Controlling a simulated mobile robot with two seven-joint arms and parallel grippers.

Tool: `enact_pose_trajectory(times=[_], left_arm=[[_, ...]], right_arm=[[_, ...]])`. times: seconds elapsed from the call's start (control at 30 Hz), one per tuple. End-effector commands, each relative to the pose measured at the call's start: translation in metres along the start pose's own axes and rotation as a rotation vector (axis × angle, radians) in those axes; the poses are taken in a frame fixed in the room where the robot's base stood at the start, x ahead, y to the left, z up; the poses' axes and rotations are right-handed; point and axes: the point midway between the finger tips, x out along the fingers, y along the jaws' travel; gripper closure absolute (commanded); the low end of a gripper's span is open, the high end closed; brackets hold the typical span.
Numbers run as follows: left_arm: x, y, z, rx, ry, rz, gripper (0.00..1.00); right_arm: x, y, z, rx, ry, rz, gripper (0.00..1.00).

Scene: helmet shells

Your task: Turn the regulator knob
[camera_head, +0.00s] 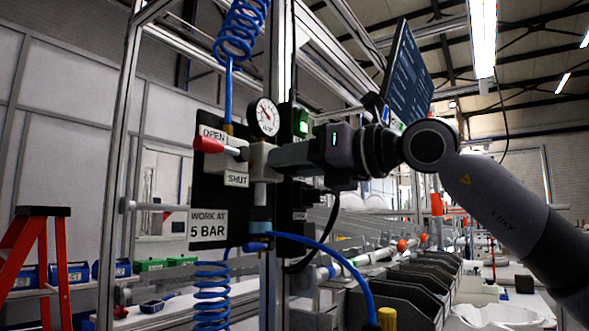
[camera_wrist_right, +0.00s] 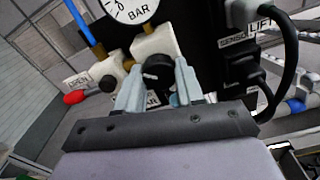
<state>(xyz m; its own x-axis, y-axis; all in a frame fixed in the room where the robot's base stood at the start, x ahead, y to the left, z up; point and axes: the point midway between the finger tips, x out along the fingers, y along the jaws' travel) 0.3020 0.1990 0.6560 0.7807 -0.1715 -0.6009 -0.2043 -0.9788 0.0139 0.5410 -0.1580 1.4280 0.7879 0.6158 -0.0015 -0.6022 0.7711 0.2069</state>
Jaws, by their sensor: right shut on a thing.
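The black regulator knob (camera_wrist_right: 157,69) sits on the front of a pale regulator body (camera_wrist_right: 156,43) in the right wrist view. My right gripper (camera_wrist_right: 158,84) has one finger on each side of the knob and is shut on it. In the head view, my right gripper (camera_head: 272,157) reaches in from the right to the regulator body, below the round pressure gauge (camera_head: 265,117). Its fingers and body hide the knob there. My left gripper is in neither view.
A red-handled valve (camera_head: 207,145) lies left of the regulator, between OPEN and SHUT labels. Blue coiled hoses (camera_head: 211,296) hang above and below. A "WORK AT 5 BAR" sign (camera_head: 208,226) is below. Dark bins (camera_head: 415,283) stand at lower right.

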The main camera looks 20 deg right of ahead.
Motion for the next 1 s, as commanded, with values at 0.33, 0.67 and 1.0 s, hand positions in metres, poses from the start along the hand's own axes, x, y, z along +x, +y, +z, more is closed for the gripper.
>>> enact_pose_trajectory(times=[0.33, 0.67, 1.0], left_arm=[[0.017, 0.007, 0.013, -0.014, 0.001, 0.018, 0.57], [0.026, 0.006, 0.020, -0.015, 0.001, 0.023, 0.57], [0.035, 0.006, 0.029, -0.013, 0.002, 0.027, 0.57]], right_arm=[[0.000, 0.000, -0.003, 0.308, -0.004, 0.001, 0.93], [0.000, 0.001, -0.001, 0.622, -0.004, 0.002, 0.93], [-0.001, 0.001, 0.000, 0.944, -0.005, 0.001, 0.93]])
